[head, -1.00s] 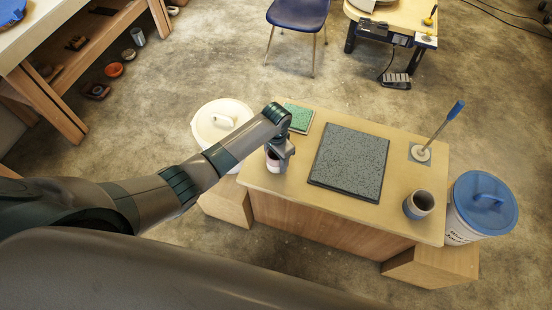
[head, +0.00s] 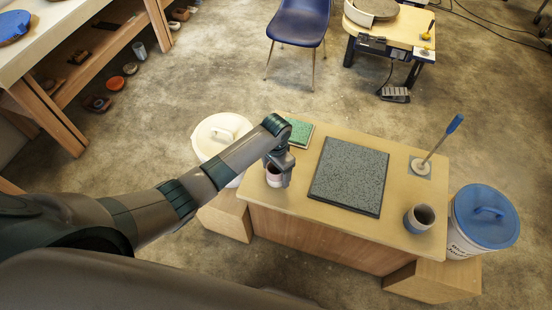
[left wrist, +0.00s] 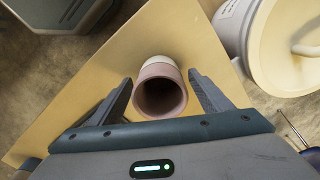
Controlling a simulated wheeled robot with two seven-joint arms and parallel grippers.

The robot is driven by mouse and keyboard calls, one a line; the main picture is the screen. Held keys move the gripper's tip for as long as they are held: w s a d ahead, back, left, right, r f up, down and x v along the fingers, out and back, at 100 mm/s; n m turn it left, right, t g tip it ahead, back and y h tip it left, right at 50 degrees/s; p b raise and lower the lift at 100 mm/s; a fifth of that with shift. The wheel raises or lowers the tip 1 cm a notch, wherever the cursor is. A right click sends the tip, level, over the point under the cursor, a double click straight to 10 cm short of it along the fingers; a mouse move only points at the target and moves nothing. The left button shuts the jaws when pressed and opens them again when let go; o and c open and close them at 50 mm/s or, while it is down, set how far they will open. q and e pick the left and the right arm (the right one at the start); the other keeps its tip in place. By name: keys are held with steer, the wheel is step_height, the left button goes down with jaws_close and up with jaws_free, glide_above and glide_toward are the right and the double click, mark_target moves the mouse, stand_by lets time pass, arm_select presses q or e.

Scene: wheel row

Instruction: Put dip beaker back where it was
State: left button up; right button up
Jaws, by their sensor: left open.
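A small beaker with a pinkish-brown inside and a pale lower part (head: 273,180) stands at the left end of the tan table (head: 300,203). It also shows in the left wrist view (left wrist: 160,98), upright, between my fingers. My left gripper (head: 284,168) is over it, its fingers (left wrist: 160,80) open on either side, with gaps between fingers and wall. A second beaker, grey-blue (head: 419,219), stands at the table's right end. I cannot tell from looks alone which is the dip beaker. My right gripper is not in view.
A dark speckled slab (head: 348,176) covers the table's middle. A green tile (head: 299,133) lies behind my gripper. A blue-handled tool (head: 423,166) stands at the back right. A white lidded bucket (head: 212,135) and a blue-lidded bucket (head: 485,216) flank the table.

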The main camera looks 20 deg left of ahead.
arm_select(q)
step_height(320, 180, up, 11)
steer(key=b, duration=0.1)
steer(key=shift+f, duration=0.15)
steer(key=shift+d, duration=0.15)
stand_by(0.5)
